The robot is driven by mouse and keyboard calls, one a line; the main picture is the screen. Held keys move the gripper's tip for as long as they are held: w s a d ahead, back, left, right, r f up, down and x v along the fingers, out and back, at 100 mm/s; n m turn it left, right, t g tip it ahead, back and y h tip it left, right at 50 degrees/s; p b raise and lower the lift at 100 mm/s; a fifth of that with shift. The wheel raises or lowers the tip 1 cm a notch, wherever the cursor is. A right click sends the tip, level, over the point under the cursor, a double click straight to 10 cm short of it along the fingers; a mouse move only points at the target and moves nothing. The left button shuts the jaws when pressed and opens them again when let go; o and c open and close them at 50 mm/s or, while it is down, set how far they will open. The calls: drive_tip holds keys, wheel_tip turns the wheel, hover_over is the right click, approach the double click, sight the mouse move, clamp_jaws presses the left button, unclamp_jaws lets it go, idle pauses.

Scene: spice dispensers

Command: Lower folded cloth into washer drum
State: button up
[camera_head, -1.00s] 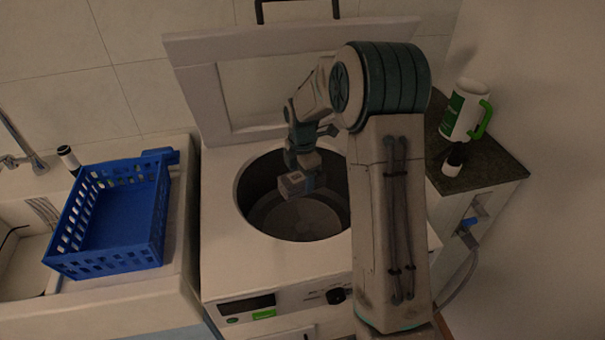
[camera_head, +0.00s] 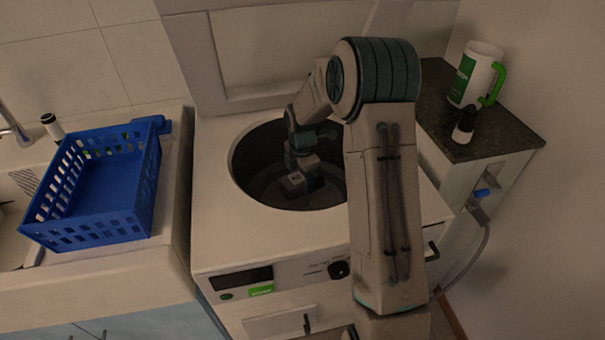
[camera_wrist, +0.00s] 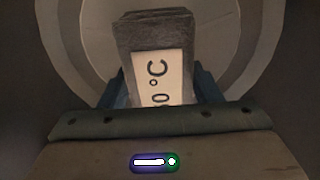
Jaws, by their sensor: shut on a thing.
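The folded cloth (camera_wrist: 155,30) is dark grey with a pale label reading "0 °C", and it stands between my blue fingers in the wrist view. My gripper (camera_head: 304,180) is shut on it. My gripper is inside the round opening of the washer drum (camera_head: 258,150), below the rim. The washer (camera_head: 222,225) is white with its lid (camera_head: 275,60) raised behind. In the wrist view the pale drum floor (camera_wrist: 95,50) lies beyond the cloth; the gap between them is unclear.
A blue perforated basket (camera_head: 110,195) stands on the counter (camera_head: 150,260) to the left.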

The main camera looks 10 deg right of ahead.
drive_tip(key=shift+f+b, duration=1.6)
drive_tip(key=shift+f, duration=1.45)
drive_tip(key=o, duration=1.1)
wheel_tip(320, 180, up, 14)
drive_tip(key=shift+f+p, duration=0.1)
drive_tip(key=shift+p, duration=0.5)
